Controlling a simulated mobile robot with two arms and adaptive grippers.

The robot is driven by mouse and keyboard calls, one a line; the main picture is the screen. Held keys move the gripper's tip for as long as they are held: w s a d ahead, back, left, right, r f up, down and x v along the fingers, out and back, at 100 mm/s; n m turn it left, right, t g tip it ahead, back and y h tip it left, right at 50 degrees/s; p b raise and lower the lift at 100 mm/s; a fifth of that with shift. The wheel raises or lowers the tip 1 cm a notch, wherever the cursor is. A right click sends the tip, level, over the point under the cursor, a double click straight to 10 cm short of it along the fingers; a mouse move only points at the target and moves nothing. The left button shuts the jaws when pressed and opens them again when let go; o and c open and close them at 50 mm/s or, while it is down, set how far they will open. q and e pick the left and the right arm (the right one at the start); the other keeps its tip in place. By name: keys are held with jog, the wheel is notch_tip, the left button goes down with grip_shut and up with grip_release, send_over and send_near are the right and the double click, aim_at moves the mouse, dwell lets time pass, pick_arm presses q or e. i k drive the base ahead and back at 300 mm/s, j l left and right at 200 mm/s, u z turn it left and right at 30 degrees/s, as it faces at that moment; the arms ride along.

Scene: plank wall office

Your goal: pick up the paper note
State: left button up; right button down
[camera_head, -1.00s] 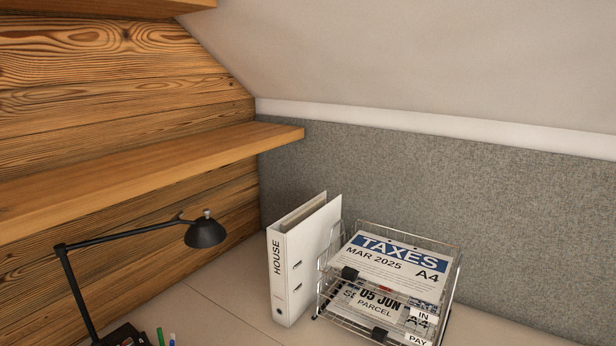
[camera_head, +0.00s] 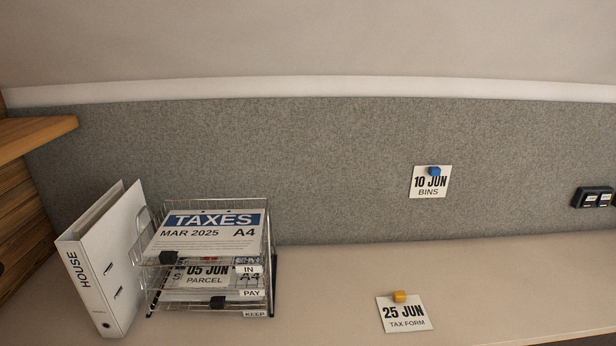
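Several paper notes are in view. One white note (camera_head: 404,316) reading "25 JUN TAX FORM" lies on the desk right of centre, with a small yellow block (camera_head: 399,296) at its top edge. Another white note (camera_head: 429,186) reading "10 JUN BINS" is on the grey fabric panel, with a small blue block (camera_head: 434,171) at its top. A third note (camera_head: 205,275) reading "05 JUN PARCEL" is in the wire tray, partly hidden by the level above. Neither of my grippers is in view.
A wire letter tray (camera_head: 272,290) with IN, PAY and KEEP labels holds a TAXES sheet (camera_head: 215,232). A white HOUSE binder (camera_head: 95,283) stands to its left. A black switch or socket unit (camera_head: 592,198) is at far right. The desk (camera_head: 520,280) is clear around the 25 JUN note.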

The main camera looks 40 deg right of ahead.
aim_at(399, 313)
jog(key=z, duration=1.85)
